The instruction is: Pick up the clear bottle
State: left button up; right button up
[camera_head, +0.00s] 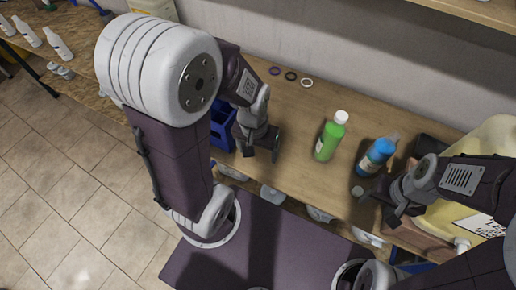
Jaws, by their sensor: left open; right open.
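A blue bottle (376,157) with a clear-looking upper part stands on the wooden table, right of centre. A green bottle (328,141) with a white cap stands to its left. I cannot tell for sure which bottle is the clear one; no wholly clear bottle is plain on the tabletop. My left gripper (260,143) is open and empty, left of the green bottle and apart from it. My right gripper (388,201) is open, at the table's front edge just below the blue bottle; its fingertips are partly hidden by its own wrist.
A blue crate (222,127) is partly hidden behind my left arm. Several rings (291,76) lie at the back. A large yellowish container (492,150) stands at the right. White bottles (57,43) lie at the far left. The wall closes off the back.

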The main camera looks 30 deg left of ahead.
aim_at(333, 133)
jog(key=k, duration=0.5)
jog(key=u, duration=1.3)
jog(key=i+j+z, duration=0.1)
jog(key=i+z, duration=0.35)
jog(key=i+j+z, duration=0.2)
jog(key=z, duration=0.2)
